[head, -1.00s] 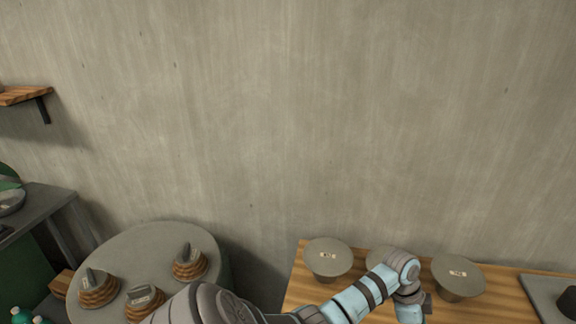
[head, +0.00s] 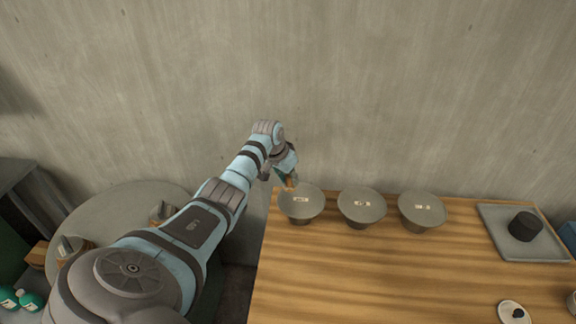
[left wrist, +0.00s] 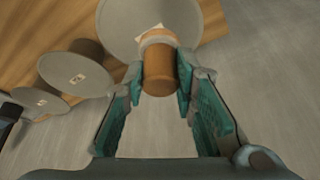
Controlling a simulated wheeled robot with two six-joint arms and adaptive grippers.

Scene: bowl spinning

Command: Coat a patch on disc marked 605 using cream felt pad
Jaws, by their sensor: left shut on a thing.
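Three grey discs on tapered stands are in a row on the wooden table: a left one (head: 289,208), a middle one (head: 362,219) and a right one (head: 421,221). Each has a small pale label; I cannot read the numbers, so I cannot tell which is 605. My left gripper (head: 289,184) is at the left disc's back left edge. In the left wrist view my left gripper (left wrist: 158,88) is shut on the brown handle (left wrist: 158,70) of the pad tool. Its pale pad end (left wrist: 157,38) overlaps the nearest disc (left wrist: 120,18); contact is unclear. My right gripper is out of view.
A grey tray (head: 490,213) with a dark cylinder (head: 524,227) stands right of the discs. A small white dish (head: 507,318) is at the front right. A round grey table (head: 120,194) is at the left, partly behind my arm. The wooden table's (head: 370,275) front middle is clear.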

